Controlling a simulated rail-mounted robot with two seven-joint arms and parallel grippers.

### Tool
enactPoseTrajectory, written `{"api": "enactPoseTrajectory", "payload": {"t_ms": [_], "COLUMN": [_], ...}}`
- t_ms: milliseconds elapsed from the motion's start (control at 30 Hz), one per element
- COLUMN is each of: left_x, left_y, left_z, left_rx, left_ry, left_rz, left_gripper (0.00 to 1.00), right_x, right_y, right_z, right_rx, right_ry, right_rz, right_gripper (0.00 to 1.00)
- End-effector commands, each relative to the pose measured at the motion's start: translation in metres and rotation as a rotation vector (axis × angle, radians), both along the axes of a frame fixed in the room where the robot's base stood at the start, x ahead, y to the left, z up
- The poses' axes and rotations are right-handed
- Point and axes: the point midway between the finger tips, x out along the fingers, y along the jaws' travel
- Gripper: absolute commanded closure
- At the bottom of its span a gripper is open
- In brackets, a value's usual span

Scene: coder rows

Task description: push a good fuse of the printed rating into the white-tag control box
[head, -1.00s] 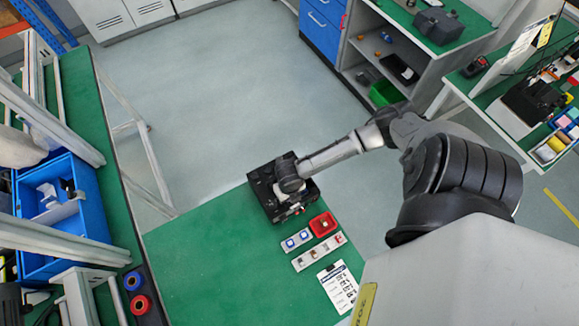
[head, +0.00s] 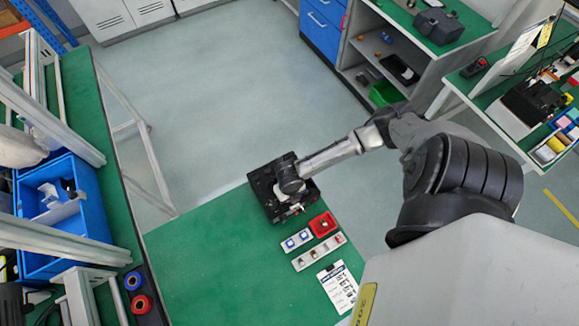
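A black control box (head: 264,189) stands at the far right corner of the green table. My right arm comes in from the right, and its gripper (head: 292,211) points down over the box. The wrist hides the fingertips and much of the box top, so I cannot tell whether the gripper is shut or holds a fuse. No white tag can be made out. A grey holder with blue-marked pieces (head: 297,240) and a longer grey holder with small parts (head: 319,253) lie in front of the box. A printed sheet (head: 338,286) lies nearer. My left gripper is not in view.
A red tray (head: 323,224) sits beside the holders. The table's left part (head: 205,260) is clear.

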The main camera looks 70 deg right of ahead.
Motion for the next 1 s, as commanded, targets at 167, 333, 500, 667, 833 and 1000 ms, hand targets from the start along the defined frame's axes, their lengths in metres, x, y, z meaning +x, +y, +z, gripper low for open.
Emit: {"api": "enactPoseTrajectory", "payload": {"t_ms": [167,333,500,667,833,1000], "left_x": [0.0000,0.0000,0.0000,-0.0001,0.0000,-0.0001], "left_y": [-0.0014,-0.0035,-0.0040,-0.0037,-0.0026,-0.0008], "left_z": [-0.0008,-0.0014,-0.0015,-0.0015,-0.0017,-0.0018], "left_rx": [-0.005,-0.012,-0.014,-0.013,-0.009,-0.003], "left_ry": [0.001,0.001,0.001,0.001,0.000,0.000], "left_rz": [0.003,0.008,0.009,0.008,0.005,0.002], "left_gripper": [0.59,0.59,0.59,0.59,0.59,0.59], "right_x": [0.0002,0.0004,0.0003,0.0001,0.0003,0.0005], "right_y": [0.0001,0.0000,0.0000,0.0000,0.0004,0.0009], "right_z": [-0.0018,-0.0037,-0.0045,-0.0045,-0.0045,-0.0044], "right_rx": [0.000,0.001,0.001,0.000,0.001,0.002], "right_ry": [0.000,-0.001,-0.001,0.000,-0.001,-0.002], "right_rz": [0.000,0.000,0.000,0.000,0.000,0.000], "right_gripper": [1.00,1.00,0.78,0.63,0.55,0.55]}}
